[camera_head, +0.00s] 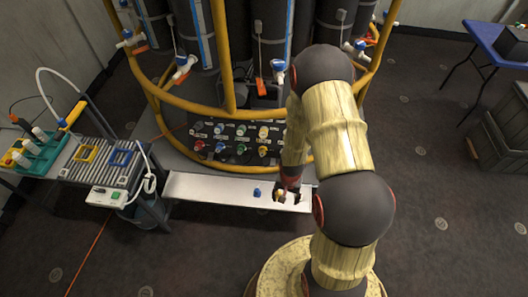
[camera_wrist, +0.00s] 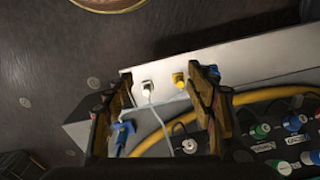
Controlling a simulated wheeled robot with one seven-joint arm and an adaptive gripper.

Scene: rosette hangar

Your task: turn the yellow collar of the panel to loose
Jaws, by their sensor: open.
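In the head view the blue fitting (camera_head: 257,192) stands left of my gripper (camera_head: 288,195). My gripper in the wrist view (camera_wrist: 160,100) is open, its fingers apart. The collar's marking is too small to read.
A dark board (camera_head: 240,143) with several coloured knobs stands behind the ledge, under yellow rack rails (camera_head: 190,105). A side bench (camera_head: 95,165) with trays and cables is at the left. A blue table (camera_head: 497,45) is at the far right.

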